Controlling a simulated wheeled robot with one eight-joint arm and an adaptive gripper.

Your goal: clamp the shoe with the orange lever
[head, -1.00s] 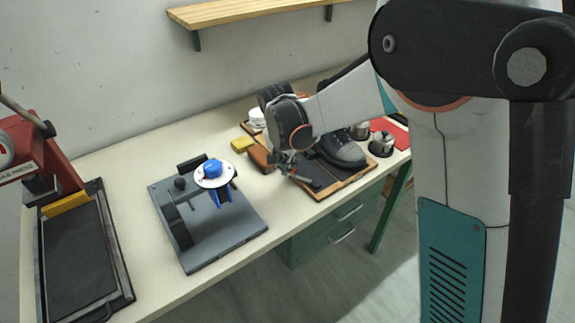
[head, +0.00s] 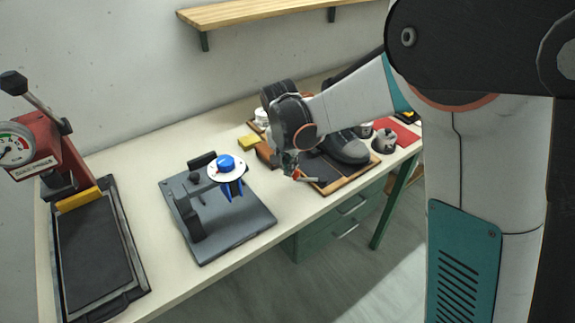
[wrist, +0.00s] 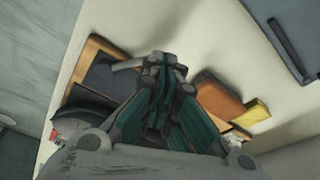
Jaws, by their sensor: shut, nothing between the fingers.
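A dark shoe (head: 348,147) sits on a wood-edged tray (head: 335,187) at the right of the bench, partly hidden by my arm. My gripper (head: 292,170) is over the tray's left end, left of the shoe. It is shut and empty; its closed fingers show in the wrist view (wrist: 163,75). A grey fixture (head: 235,235) stands farther left, with an upright black block and a white disc with a blue knob (head: 225,162) on blue legs. No shoe shows on the fixture. I cannot clearly make out an orange lever.
A red press (head: 55,155) with a gauge stands at the far left. A brown block (head: 267,155) and a yellow block (head: 248,143) lie left of my gripper. A metal pot (head: 384,142) and red mat (head: 400,130) are at the right.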

